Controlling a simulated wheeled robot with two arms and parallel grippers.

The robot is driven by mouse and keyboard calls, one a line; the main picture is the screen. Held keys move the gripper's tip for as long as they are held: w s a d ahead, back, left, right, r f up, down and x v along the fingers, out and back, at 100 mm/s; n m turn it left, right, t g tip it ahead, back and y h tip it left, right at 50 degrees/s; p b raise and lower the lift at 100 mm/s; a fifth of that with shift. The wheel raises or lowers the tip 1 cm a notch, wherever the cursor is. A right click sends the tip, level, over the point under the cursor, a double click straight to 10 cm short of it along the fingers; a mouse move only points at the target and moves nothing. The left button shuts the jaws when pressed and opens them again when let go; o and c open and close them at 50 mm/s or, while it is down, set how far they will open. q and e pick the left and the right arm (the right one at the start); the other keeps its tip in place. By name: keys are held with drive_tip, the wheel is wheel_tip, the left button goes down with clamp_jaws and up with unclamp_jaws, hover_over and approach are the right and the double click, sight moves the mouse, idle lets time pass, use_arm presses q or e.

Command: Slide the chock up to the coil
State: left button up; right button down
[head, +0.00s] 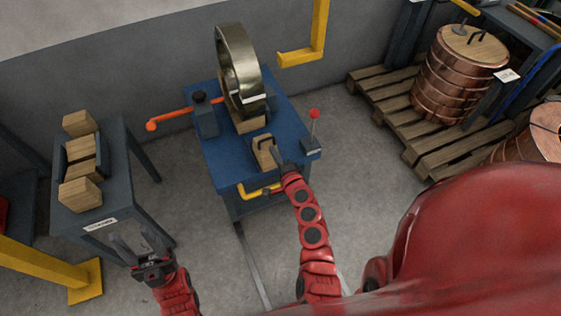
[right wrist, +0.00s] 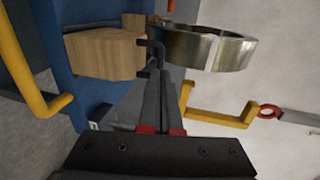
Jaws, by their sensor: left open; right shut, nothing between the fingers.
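A shiny metal coil (head: 239,70) stands upright on the blue table (head: 215,158); it also shows in the right wrist view (right wrist: 210,48). A wooden chock (head: 263,158) with a black handle lies on the table on the near side of the coil, apart from it; the right wrist view shows this chock too (right wrist: 100,54). Another wooden block (head: 250,124) sits at the coil's foot. My right gripper (head: 276,152) is shut and empty, its fingertips beside the chock's handle; I cannot tell whether they touch. My left gripper (head: 138,243) is open and empty, near the grey side table.
The grey side table (head: 112,213) at left carries several wooden blocks (head: 82,194). An orange bar (head: 180,116) sticks out left of the blue table. A red-knobbed lever (head: 314,115) stands at its right edge. A yellow hook (head: 300,57) hangs behind. Copper coils (head: 440,85) stand on pallets at right.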

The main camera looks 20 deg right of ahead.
sight(262, 136)
drive_tip(key=shift+w+f, duration=0.2)
drive_tip(key=shift+w, duration=0.8)
drive_tip(key=shift+w+f, duration=0.15)
drive_tip(key=shift+w, duration=0.85)
drive_tip(key=w+b, duration=0.3)
drive_tip(key=w, duration=0.5)
drive_tip(key=shift+w+a+f, duration=0.1)
drive_tip(key=shift+w+a, duration=0.05)
drive_tip(key=shift+w, duration=0.35)
drive_tip(key=shift+r, duration=0.4)
